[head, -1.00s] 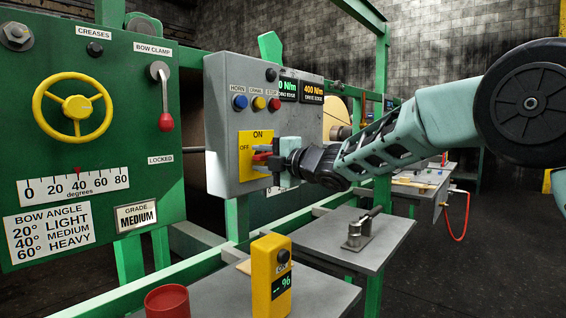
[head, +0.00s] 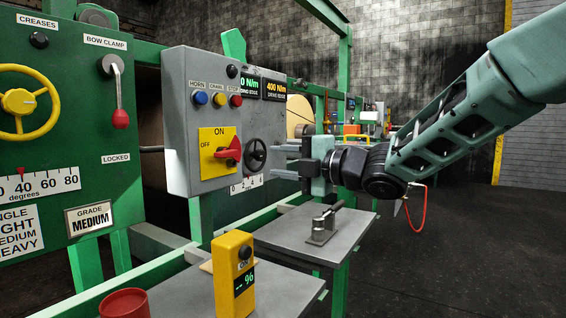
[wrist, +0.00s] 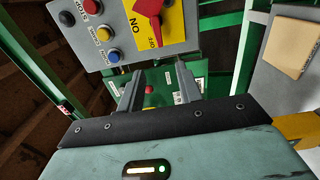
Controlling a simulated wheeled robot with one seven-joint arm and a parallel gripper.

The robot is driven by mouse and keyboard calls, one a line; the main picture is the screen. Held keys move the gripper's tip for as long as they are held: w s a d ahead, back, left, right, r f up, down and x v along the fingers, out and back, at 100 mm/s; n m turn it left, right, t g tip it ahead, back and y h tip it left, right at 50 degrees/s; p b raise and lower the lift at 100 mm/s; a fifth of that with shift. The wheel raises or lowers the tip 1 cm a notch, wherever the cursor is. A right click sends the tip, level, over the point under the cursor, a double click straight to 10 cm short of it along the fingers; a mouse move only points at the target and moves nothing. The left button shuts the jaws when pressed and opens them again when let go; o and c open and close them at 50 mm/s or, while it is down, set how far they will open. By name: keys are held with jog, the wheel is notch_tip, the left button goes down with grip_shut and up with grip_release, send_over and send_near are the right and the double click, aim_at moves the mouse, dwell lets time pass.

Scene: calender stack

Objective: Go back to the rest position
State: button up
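My gripper (head: 291,162) is in front of the grey control box (head: 180,120), to the right of its face and apart from it. Its two fingers are spread with nothing between them; they also show spread and empty in the wrist view (wrist: 160,85). The red rotary switch (head: 229,152) on the yellow ON/OFF plate (head: 211,136) is to the left of my gripper. Its red handle points up and to the right, between the ON and OFF labels as far as I can tell. The black handwheel (head: 256,154) sits beside it.
A grey side table (head: 300,250) with a metal clamp (head: 323,224) stands below my gripper. A yellow meter (head: 234,275) and a red cup (head: 125,303) stand nearer. The green panel (head: 80,150) is at left. Open dark floor (head: 470,250) lies at right.

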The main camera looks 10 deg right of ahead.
dwell(0.3)
jog(key=s+d+f+m+g+h, duration=0.2)
jog(key=s+f+m+g+h, duration=0.2)
jog(key=s+f+m+h, duration=0.9)
jog(key=s+d+f+m+g, duration=0.2)
jog(key=s+f+m, duration=0.15)
jog(key=s, duration=0.45)
jog(key=s+d+f+m+g, duration=0.25)
jog(key=s+f, duration=0.25)
jog(key=s, duration=0.3)
jog(key=s+d+f+m+g, duration=0.2)
jog(key=s+f+g, duration=0.15)
jog(key=s, duration=0.55)
notch_tip(320, 180, up, 22)
jog(key=w+t+p, duration=0.1)
jog(key=p, duration=2.1)
jog(key=shift+a+h, duration=0.3)
jog(key=shift+f, duration=0.1)
